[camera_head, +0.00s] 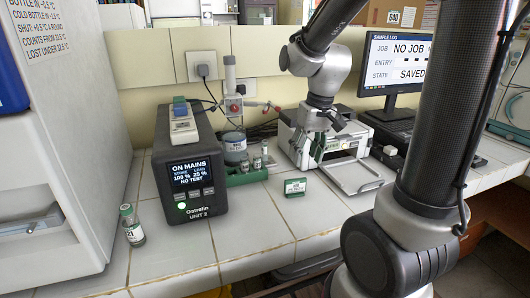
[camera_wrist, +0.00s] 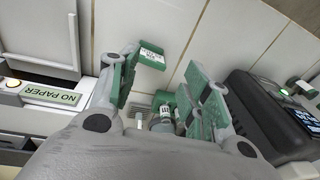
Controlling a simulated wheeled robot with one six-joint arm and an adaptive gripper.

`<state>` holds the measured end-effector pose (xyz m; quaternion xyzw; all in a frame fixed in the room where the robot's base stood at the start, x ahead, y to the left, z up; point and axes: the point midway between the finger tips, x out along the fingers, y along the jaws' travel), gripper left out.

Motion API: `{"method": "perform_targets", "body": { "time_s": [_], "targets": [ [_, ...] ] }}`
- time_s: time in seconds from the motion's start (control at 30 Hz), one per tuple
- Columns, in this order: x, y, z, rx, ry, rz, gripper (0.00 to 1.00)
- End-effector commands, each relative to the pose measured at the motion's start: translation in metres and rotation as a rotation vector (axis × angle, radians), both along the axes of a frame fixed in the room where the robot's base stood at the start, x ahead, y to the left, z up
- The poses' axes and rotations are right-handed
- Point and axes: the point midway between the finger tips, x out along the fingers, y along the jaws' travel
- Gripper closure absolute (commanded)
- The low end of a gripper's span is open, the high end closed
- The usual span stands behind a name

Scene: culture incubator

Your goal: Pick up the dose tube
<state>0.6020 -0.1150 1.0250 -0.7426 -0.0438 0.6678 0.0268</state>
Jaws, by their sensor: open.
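One tube (camera_head: 131,225) with a white label stands alone on the tiles at the left, beside the white cabinet. Others (camera_head: 257,161) stand at a green rack (camera_head: 247,177) right of the black unit. My gripper (camera_head: 318,150) hangs above the counter in front of the printer, right of the rack. In the wrist view its green-padded fingers (camera_wrist: 166,82) are spread with nothing held between them. The rack tubes (camera_wrist: 165,112) show beyond and below the fingers, apart from them, partly hidden.
The black power unit (camera_head: 188,180), reading ON MAINS, stands left of the rack. A small green-and-white sign (camera_head: 295,187) stands in front. The white printer (camera_head: 345,165) and monitor (camera_head: 396,62) are at right. Front tiles are mostly clear.

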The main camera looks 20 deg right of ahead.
Motion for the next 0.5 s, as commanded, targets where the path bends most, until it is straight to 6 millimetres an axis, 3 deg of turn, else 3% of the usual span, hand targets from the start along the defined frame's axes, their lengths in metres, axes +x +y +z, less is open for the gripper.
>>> {"method": "perform_targets", "body": {
  "time_s": [0.1, 0.27, 0.3, 0.4, 0.5],
  "targets": [
    [0.062, 0.012, -0.038, 0.028, -0.043, 0.022, 0.52],
    [0.142, 0.02, -0.069, 0.033, -0.192, 0.055, 0.52],
    [0.164, 0.02, -0.068, 0.026, -0.253, 0.064, 0.52],
    [0.199, 0.018, -0.048, -0.001, -0.391, 0.085, 0.52],
    [0.213, 0.015, -0.041, -0.03, -0.459, 0.113, 0.52]
  ]
}}
